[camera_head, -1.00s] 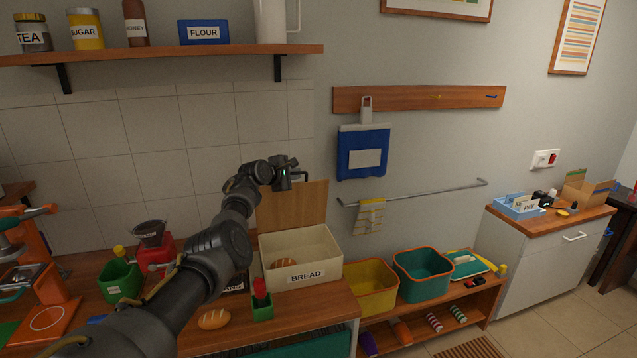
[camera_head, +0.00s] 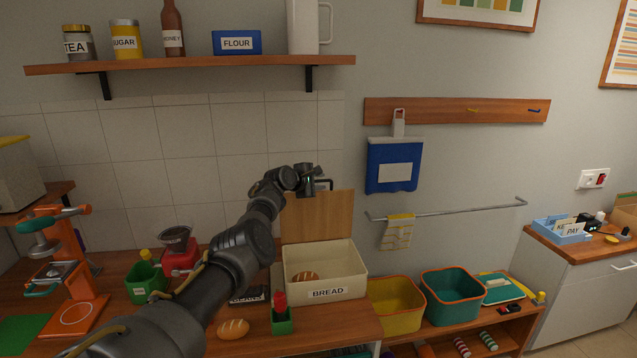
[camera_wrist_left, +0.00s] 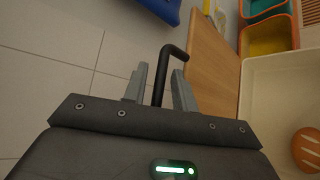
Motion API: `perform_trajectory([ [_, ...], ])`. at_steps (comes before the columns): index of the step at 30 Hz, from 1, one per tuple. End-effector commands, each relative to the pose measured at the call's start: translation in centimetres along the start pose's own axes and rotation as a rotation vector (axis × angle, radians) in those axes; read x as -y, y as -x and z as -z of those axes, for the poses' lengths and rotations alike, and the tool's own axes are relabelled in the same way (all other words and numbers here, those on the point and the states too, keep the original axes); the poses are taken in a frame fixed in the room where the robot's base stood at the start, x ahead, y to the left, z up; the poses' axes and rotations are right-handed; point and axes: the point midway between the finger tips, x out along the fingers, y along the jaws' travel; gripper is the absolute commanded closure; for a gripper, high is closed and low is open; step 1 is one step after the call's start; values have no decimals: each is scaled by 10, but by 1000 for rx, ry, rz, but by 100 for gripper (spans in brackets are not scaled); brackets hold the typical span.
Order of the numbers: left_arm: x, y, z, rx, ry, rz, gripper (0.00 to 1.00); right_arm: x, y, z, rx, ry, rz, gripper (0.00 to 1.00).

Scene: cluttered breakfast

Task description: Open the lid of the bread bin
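The cream bread bin (camera_head: 345,289) stands on the wooden counter, marked BREAD, with a bread loaf (camera_head: 305,276) inside. Its wooden lid (camera_head: 318,217) stands upright at the back of the bin, so the bin is open; the lid also shows in the wrist view (camera_wrist_left: 212,65). My left gripper (camera_head: 317,182) is at the lid's top edge. In the wrist view, the dark bent lid handle (camera_wrist_left: 158,88) lies between its two fingers (camera_wrist_left: 161,80), with gaps visible on both sides. My right gripper is not in view.
A loaf (camera_head: 233,329) and a green pot with a red-topped item (camera_head: 281,318) are in front of the bin. A red grinder (camera_head: 180,260) and green container (camera_head: 145,283) stand left. Yellow (camera_head: 397,306) and teal (camera_head: 450,297) bins are right. A shelf (camera_head: 200,66) hangs above.

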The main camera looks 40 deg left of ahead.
Motion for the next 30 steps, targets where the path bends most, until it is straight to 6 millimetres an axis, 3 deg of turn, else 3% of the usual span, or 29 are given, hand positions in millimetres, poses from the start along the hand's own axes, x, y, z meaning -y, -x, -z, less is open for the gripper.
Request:
perform_trajectory([
  [17, -1, 11, 1, 3, -1, -4, 67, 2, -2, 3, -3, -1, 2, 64],
  [30, 1, 72, 1, 1, 1, -5, 67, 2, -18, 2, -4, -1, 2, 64],
])
